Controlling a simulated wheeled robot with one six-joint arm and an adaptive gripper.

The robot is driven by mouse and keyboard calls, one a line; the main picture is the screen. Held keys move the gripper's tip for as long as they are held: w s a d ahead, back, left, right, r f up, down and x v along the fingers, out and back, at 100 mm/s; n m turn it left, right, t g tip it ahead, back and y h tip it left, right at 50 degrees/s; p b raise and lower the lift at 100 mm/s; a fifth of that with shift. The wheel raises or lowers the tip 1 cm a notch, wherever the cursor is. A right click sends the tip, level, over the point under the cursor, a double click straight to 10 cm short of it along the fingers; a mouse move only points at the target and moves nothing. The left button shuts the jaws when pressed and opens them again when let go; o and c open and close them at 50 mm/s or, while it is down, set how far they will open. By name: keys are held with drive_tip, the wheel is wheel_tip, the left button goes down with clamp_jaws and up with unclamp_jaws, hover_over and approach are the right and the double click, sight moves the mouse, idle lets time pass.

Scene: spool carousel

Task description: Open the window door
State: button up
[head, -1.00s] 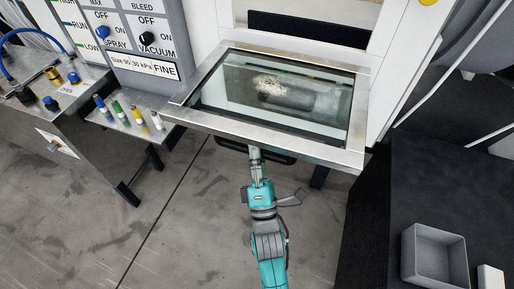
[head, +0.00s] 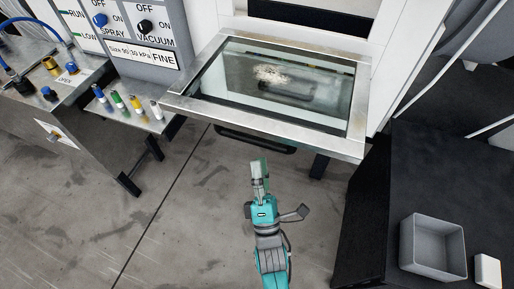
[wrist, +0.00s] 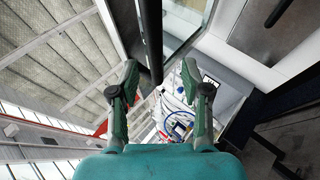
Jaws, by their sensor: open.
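The window door (head: 180,102) is a metal-framed glass panel. In the head view it stands swung out from the white cabinet, its pane facing up. Its dark handle (head: 257,143) shows below the front edge of the frame. My gripper (head: 259,164) is open and empty, just below and apart from the handle in the head view. In the wrist view my gripper (wrist: 160,76) has its fingers spread. A dark bar (wrist: 151,40), probably the handle, and the glass (wrist: 186,22) show beyond the fingertips.
A control panel (head: 130,60) and a ledge with several coloured knobs (head: 118,104) are at the left. A dark table (head: 390,240) with a grey bin (head: 433,247) is at the right. The floor (head: 180,230) around my arm is clear.

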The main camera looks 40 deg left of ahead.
drive_tip(key=v, duration=0.6)
drive_tip(key=shift+a, duration=0.1)
drive_tip(key=shift+w, duration=0.1)
drive_tip(key=s+d+f+m+h, duration=0.25)
drive_tip(key=d+m, duration=0.25)
drive_tip(key=d, duration=0.3)
drive_tip(key=s+d+f+m+t+h, duration=0.1)
drive_tip(key=s+d+f+m+h, duration=0.1)
drive_tip(key=d+m+h, duration=0.4)
drive_tip(key=s+d+f+m+h, duration=0.1)
drive_tip(key=s+d+f+m, duration=0.15)
drive_tip(key=d, duration=0.65)
drive_tip(key=s+d+r+m+g+h, duration=0.3)
drive_tip(key=s+d+m+h, duration=0.6)
drive_tip(key=s+d+m, duration=0.4)
drive_tip(key=s+m, duration=0.1)
drive_tip(key=m, duration=0.3)
drive_tip(key=shift+s+m+g, duration=0.2)
drive_tip(key=shift+m+g, duration=0.1)
drive_tip(key=shift+m, duration=0.05)
